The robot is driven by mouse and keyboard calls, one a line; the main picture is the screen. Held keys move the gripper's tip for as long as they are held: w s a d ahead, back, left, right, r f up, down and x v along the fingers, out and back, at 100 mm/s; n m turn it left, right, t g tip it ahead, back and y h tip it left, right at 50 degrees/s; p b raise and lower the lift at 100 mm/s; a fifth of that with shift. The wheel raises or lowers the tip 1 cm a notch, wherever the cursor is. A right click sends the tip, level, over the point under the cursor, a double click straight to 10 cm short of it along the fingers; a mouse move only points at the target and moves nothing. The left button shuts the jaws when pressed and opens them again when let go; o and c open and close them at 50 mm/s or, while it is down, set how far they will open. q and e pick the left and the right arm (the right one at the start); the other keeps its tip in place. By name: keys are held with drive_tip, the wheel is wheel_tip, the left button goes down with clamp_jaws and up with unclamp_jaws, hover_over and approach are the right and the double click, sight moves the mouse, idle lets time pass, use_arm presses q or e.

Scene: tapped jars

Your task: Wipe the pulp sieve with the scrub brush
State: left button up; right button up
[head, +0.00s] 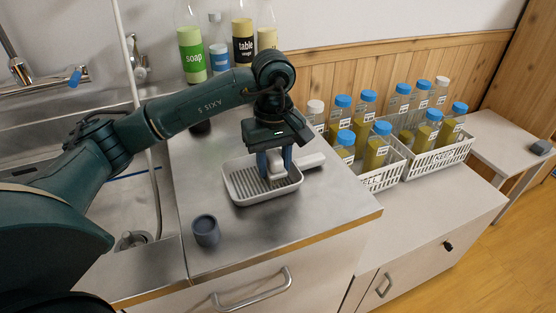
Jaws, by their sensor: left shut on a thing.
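A white, shallow rectangular tray with a dark slatted floor, which looks like the pulp sieve (240,189), lies on the metal counter near the middle. My left gripper (277,168) reaches down over its right part, jaws pointing downward. It is shut on a whitish thing that looks like the scrub brush (311,161). The gripper hides the rest, and I cannot tell whether the brush touches the slats. My right gripper is not in view.
A small grey-blue cup (205,230) stands at the counter's front left. White crates (440,159) of blue- and white-capped jars stand at right. Soap (192,55) and other bottles line the wall. A sink (130,200) lies left. The counter's front right is clear.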

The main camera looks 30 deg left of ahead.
sight(227, 183)
use_arm(q)
drive_tip(key=shift+s+a+b, duration=0.2)
drive_tip(key=shift+s+a, duration=0.5)
drive_tip(key=shift+s, duration=0.25)
drive_tip(key=shift+s+a+b, duration=0.2)
drive_tip(key=shift+s+a, duration=0.5)
drive_tip(key=shift+s, duration=0.25)
drive_tip(key=shift+s+a+f, duration=0.1)
drive_tip(key=shift+s+a, duration=0.35)
drive_tip(key=shift+s, duration=0.1)
drive_tip(key=shift+s+a+b, duration=0.45)
drive_tip(key=shift+s+a, duration=0.15)
drive_tip(key=shift+s, duration=0.25)
drive_tip(key=shift+s+a+b, duration=0.4)
drive_tip(key=shift+s+a, duration=0.2)
drive_tip(key=shift+s, duration=0.2)
drive_tip(key=shift+r+p, duration=2.35)
drive_tip(key=shift+r, duration=1.3)
